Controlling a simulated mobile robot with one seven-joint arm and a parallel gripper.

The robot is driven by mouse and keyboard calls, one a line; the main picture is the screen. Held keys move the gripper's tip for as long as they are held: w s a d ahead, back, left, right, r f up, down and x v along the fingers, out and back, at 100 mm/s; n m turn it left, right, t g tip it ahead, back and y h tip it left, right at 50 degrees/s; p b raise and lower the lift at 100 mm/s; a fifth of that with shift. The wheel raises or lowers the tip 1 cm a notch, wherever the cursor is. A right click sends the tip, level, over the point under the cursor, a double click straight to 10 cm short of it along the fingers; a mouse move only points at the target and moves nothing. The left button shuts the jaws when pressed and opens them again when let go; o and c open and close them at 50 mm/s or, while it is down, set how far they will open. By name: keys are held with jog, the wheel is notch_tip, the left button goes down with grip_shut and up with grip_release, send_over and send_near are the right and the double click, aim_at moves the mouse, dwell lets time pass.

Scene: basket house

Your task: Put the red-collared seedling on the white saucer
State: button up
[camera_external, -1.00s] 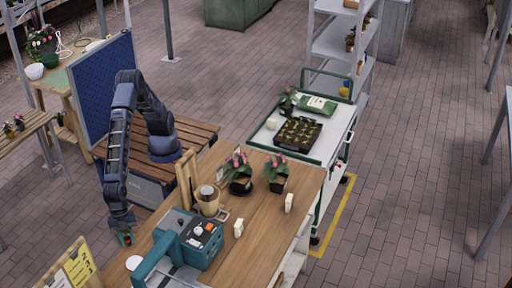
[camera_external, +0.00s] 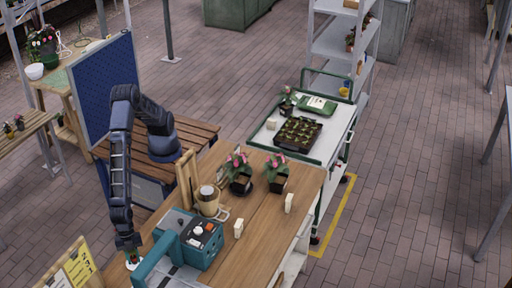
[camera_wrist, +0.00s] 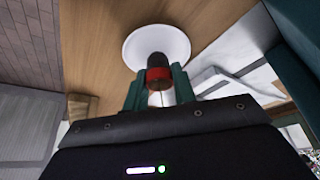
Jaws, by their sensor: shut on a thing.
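The red-collared seedling (camera_wrist: 158,72) shows in the wrist view as a dark brown plug with a red band, between the green fingers of my gripper (camera_wrist: 157,92). The gripper is shut on it. The white saucer (camera_wrist: 175,40) lies on the wooden bench right behind the plug in that view, so the plug overlaps its near part. In the external view my gripper (camera_external: 129,252) points down over the saucer (camera_external: 133,266) at the bench's left edge. The seedling is mostly hidden there, and I cannot tell whether it touches the saucer.
A teal machine (camera_external: 198,240) with a long teal handle stands just right of the saucer. A yellow sign (camera_external: 78,268) stands at the lower left. A tan pot (camera_external: 208,203), two flowering pots (camera_external: 240,183) and small cream blocks (camera_external: 238,228) stand further along the bench.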

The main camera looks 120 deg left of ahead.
jog(key=shift+f, duration=0.15)
jog(key=o, duration=0.9)
jog(key=shift+o, duration=0.2)
jog(key=v, duration=1.2)
jog(key=shift+w+r, duration=0.1)
jog(key=shift+r, duration=0.1)
